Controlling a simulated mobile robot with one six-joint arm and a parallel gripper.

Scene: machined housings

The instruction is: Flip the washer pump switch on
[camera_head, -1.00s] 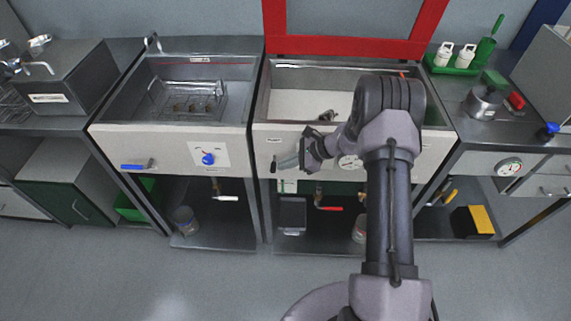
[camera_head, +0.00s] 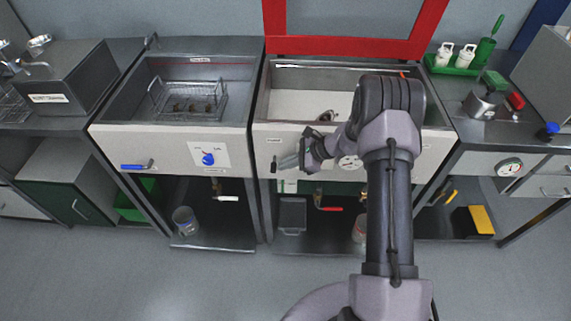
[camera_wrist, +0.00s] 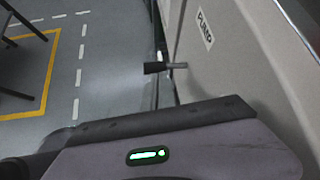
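The pump switch (camera_wrist: 165,67) is a black-tipped metal lever. In the wrist view it sticks out leftward from the pale front panel, near a "PUMP" label (camera_wrist: 205,30). In the head view the switch (camera_head: 273,166) is a small dark shape at the left of the middle washer's front panel. My gripper (camera_head: 286,162) is close to its right, pointing left along the panel. In the wrist view my gripper's housing fills the bottom, and a gap shows between it and the lever. The fingertips are hidden there, and their opening is too small to judge in the head view.
The middle washer (camera_head: 262,145) has a red-framed lid (camera_head: 350,45) standing open behind it. A gauge (camera_head: 349,162) on its panel is partly behind my arm. The left sink unit has a blue knob (camera_head: 208,158) and a blue handle (camera_head: 137,166). Floor in front is clear.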

